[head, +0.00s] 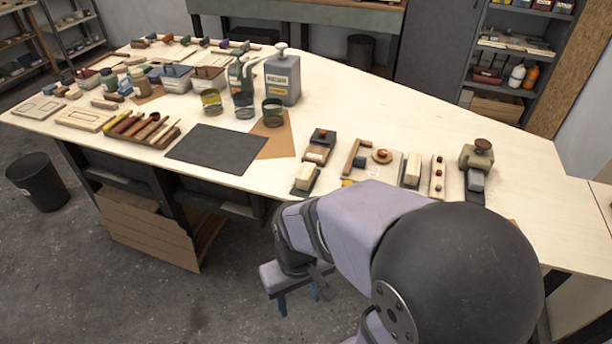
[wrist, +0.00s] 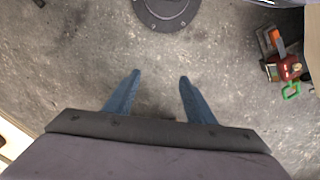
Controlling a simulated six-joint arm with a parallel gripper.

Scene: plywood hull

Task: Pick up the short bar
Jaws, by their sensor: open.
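My gripper (head: 299,298) hangs off the front of the table, below its edge and above the floor. Its two blue fingers are apart with nothing between them; the wrist view shows the gap (wrist: 160,76) over bare floor. I cannot tell for certain which piece is the short bar. Several coloured bars (head: 145,128) of red, yellow and brown lie side by side on the left-middle of the table. At the right, a pale upright bar (head: 413,168) stands among small wooden pieces, beside a narrow strip with coloured knobs (head: 437,177). The gripper is apart from all of these.
The pale table (head: 345,105) has free room in its middle and back. A dark mat (head: 218,148) lies near the front edge, with cups (head: 212,101) and a grey canister (head: 283,78) behind it. A bin (head: 37,182) stands on the floor. My arm hides the front right edge.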

